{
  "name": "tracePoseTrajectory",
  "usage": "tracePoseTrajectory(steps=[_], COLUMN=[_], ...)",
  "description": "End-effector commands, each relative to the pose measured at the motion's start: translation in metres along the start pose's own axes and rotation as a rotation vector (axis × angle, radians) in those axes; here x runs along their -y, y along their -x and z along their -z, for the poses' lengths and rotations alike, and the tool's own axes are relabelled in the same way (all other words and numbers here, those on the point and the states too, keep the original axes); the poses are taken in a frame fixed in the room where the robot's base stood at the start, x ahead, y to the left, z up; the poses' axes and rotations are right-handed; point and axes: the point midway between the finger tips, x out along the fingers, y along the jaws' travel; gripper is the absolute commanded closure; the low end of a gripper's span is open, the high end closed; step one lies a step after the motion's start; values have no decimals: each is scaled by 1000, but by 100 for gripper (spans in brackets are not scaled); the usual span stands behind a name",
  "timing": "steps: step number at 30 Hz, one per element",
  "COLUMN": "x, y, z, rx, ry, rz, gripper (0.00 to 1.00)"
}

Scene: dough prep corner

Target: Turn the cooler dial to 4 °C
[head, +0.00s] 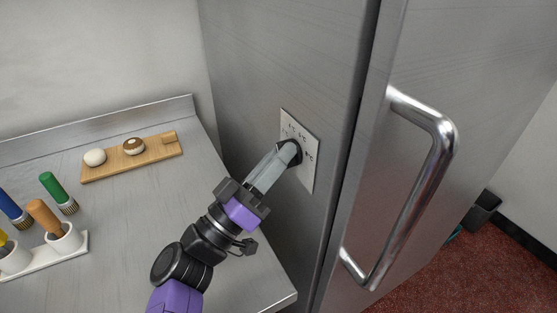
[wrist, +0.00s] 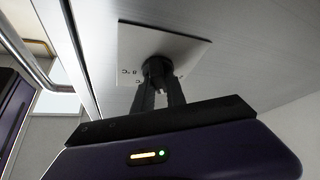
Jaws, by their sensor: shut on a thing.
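The cooler dial (wrist: 156,67) is a dark round knob on a pale plate (head: 311,176) with printed temperature marks, fixed to the side of the steel cooler (head: 255,70). The plate also shows in the wrist view (wrist: 190,46). My gripper (head: 284,158) is shut on the dial, with its two fingers (wrist: 161,92) on either side of the knob. The fingers hide much of the dial in the head view. The marks are too small to read surely, and I cannot tell which one the dial points to.
A large cooler door handle (head: 436,180) juts out at the right. A steel counter (head: 120,230) lies at the left, with a wooden board (head: 110,170) carrying an egg-like white ball (head: 95,157) and a brown-topped round thing (head: 133,146). Several coloured-handled brushes stand at far left.

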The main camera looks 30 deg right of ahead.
Motion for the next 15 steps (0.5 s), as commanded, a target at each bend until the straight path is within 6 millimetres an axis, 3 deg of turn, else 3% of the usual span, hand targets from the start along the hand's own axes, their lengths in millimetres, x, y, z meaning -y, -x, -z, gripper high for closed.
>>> tracePoseTrajectory(steps=[15], x=[2], y=[2], z=[-2], rx=[2], ry=[-140], rz=[-83], gripper=[100])
